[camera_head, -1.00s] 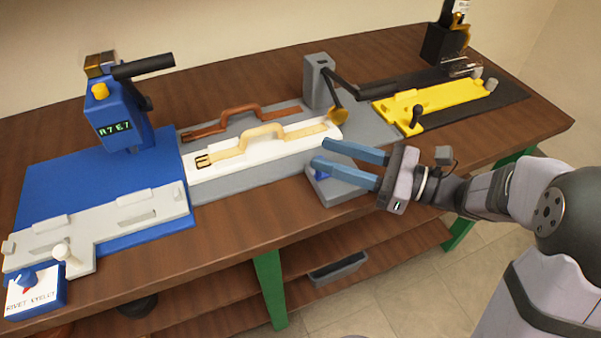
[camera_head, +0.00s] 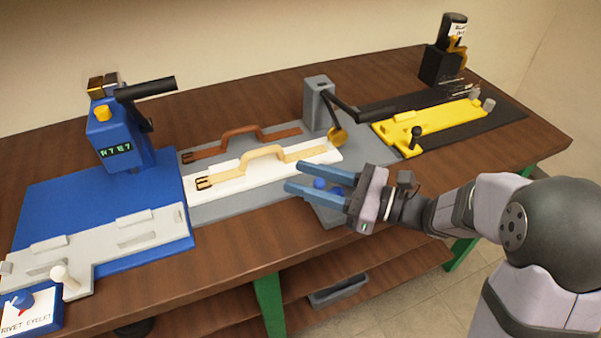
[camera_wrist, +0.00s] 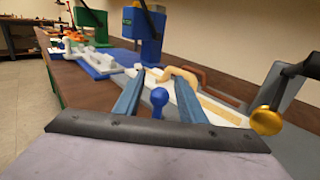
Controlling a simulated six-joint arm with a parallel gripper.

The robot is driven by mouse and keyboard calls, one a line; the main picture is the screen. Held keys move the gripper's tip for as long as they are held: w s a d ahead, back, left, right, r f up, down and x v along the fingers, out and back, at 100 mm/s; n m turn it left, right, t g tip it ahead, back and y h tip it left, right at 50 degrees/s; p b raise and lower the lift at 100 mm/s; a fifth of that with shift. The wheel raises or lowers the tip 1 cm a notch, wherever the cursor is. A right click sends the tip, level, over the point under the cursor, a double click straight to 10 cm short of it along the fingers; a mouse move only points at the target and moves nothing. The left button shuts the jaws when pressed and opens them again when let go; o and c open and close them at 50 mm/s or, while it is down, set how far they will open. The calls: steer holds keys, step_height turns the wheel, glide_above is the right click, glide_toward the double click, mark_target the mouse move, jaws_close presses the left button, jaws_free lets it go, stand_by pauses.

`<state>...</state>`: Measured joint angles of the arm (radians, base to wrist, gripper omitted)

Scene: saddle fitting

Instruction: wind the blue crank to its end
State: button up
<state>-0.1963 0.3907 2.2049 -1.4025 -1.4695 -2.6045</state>
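The blue crank (camera_head: 320,183) has a round blue knob and sits on a grey block at the front edge of the bench. In the wrist view the crank's ball-topped handle (camera_wrist: 158,98) stands upright between my two blue fingers, with clear space on both sides. My gripper (camera_head: 295,177) is open and level, with its fingertips reaching past the crank. It also shows in the wrist view (camera_wrist: 154,71). The fingers partly hide the crank and its block in the head view.
A white fixture (camera_head: 222,186) with a tan strap handle lies just behind my gripper. A grey post (camera_head: 318,100) with a black lever and brass end rises behind. The blue rivet press (camera_head: 120,140) stands left; a yellow jig (camera_head: 440,117) lies right.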

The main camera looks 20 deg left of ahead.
steer(key=shift+a, duration=0.65)
jaws_close()
steer(key=shift+f+b, duration=0.15)
steer(key=shift+b, duration=0.35)
